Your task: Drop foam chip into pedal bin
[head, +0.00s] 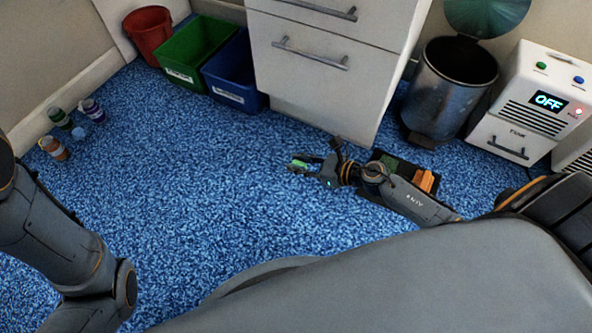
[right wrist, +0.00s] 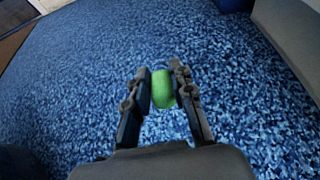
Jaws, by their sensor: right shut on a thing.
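The foam chip is a small green piece; it shows in the head view (head: 299,163) and in the right wrist view (right wrist: 162,88). My right gripper (head: 306,165) is shut on it, one finger on each side, above the blue floor. The pedal bin (head: 447,92) is a dark metal cylinder at the upper right of the head view, behind and to the right of the gripper. Its teal lid (head: 487,14) is up and its mouth is open. Only links of my left arm show at the left; its gripper is out of view.
A white drawer cabinet (head: 322,85) stands left of the bin, a white machine reading OFF (head: 526,95) right of it. A dark tray (head: 423,168) with green and orange pieces lies under my right forearm. Red, green and blue containers (head: 233,88) and several jars stand left.

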